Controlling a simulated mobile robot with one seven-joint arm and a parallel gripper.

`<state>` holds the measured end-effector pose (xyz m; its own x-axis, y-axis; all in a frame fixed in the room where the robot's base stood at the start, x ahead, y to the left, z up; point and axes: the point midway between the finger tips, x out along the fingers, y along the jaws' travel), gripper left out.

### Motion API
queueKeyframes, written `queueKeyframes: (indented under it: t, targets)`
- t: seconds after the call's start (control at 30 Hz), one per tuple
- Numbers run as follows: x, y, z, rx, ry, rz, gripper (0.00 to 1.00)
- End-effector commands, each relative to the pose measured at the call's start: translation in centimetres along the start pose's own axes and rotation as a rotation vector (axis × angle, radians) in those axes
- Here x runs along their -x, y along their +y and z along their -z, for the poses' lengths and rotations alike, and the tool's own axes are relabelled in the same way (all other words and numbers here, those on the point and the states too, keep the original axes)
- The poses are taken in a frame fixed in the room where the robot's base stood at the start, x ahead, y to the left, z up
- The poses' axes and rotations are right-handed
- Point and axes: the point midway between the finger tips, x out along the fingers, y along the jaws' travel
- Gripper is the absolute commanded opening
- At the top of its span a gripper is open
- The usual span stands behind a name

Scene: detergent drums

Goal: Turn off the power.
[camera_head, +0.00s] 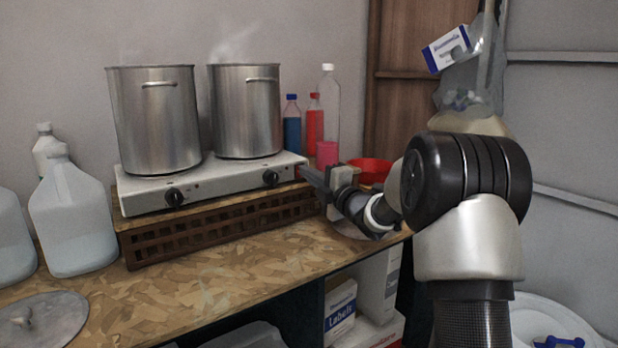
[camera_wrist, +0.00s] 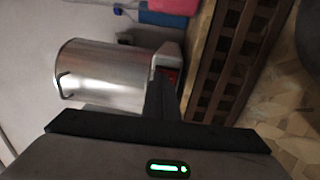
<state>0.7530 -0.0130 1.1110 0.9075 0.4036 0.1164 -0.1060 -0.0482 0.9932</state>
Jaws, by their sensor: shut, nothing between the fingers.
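A white two-burner hot plate (camera_head: 225,181) with two black front knobs (camera_head: 174,197) (camera_head: 270,178) sits on a brown lattice crate (camera_head: 215,228). Two steel pots (camera_head: 155,125) (camera_head: 246,115) stand on it, with faint steam above them. In the wrist view, a red switch-like part (camera_wrist: 173,77) shows on the hot plate's end face, just beyond my fingers. My gripper (camera_head: 307,173) is shut and empty, its tips at the hot plate's right end, close to the red part. The wrist view shows the shut fingers (camera_wrist: 160,92); I cannot tell whether they touch the switch.
Blue and red bottles (camera_head: 291,124) (camera_head: 314,122), a tall clear bottle (camera_head: 328,112) and a red bowl (camera_head: 371,170) stand behind my gripper. White jugs (camera_head: 72,220) stand at left. A metal lid (camera_head: 42,318) lies at front left.

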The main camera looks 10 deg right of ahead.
Motion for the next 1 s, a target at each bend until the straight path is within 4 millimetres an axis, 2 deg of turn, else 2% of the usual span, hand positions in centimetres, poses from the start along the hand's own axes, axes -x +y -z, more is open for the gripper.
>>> queueKeyframes:
  t: [0.03, 0.07, 0.17, 0.23, 0.53, 0.67, 1.0]
  targets:
    - [-0.9, 1.3, 0.2, 0.008, 0.003, 0.022, 0.00]
    - [-0.9, 1.9, 0.2, 0.006, 0.003, 0.051, 0.00]
    - [-1.0, 1.9, 0.2, 0.002, 0.002, 0.119, 0.00]
    - [-1.0, 0.9, 0.2, 0.000, 0.002, 0.128, 0.00]
    - [-0.3, 1.2, 0.3, 0.000, 0.004, 0.122, 0.00]
    - [1.8, 1.5, 0.2, 0.000, 0.001, 0.124, 0.00]
    - [10.2, 2.5, 0.0, 0.002, -0.004, 0.129, 0.00]
